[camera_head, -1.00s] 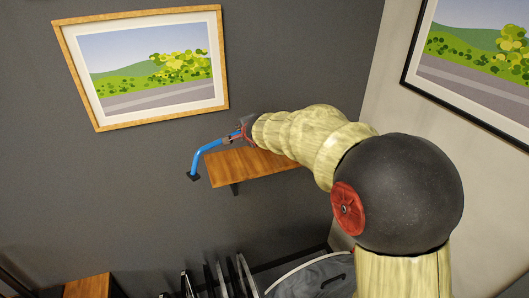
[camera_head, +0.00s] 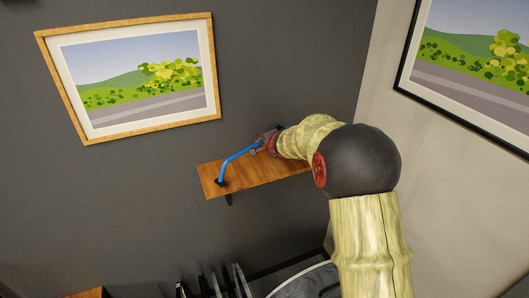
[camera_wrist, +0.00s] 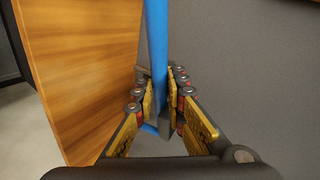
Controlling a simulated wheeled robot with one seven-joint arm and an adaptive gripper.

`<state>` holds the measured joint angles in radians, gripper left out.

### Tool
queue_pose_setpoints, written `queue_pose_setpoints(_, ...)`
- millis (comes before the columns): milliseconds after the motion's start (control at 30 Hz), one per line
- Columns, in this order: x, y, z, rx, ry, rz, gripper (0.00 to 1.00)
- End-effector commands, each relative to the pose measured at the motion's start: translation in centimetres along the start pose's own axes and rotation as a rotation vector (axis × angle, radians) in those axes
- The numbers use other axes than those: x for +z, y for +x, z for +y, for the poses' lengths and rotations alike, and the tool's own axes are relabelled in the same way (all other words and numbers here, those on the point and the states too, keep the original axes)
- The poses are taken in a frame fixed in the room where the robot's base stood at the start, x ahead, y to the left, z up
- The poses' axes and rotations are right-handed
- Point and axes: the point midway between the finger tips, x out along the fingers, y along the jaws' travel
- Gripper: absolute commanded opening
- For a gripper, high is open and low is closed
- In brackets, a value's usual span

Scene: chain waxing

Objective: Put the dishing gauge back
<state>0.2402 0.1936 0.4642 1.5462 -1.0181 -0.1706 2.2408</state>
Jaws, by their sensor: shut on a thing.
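The dishing gauge is a blue bent rod (camera_head: 234,161) with a dark foot at its far end. My gripper (camera_head: 266,143) is shut on its right end. In the head view the gauge reaches down and left over the wooden wall shelf (camera_head: 254,176), with its dark foot over the shelf's left part; I cannot tell whether it touches. In the wrist view my gripper's fingers (camera_wrist: 160,110) close around the blue rod (camera_wrist: 156,40), beside the shelf's wooden surface (camera_wrist: 85,60). The rest of the gauge is out of that view.
A framed landscape picture (camera_head: 132,79) hangs on the dark wall above and left of the shelf. Another picture (camera_head: 472,65) hangs on the right wall. Several dark upright items (camera_head: 228,280) stand below. The visible shelf top is otherwise bare.

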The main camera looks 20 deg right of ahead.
Motion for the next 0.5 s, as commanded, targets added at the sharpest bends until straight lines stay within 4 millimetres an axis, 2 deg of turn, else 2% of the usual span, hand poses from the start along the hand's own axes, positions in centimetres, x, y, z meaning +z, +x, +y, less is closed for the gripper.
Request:
queue_pose_setpoints(233,-1.1,1.4,1.4,-0.002,-0.001,0.002,0.0)
queue_pose_setpoints(367,-0.4,2.4,3.1,-0.003,-0.001,0.0,0.0)
queue_pose_setpoints(500,-0.3,2.8,3.6,-0.005,0.0,0.001,0.0)
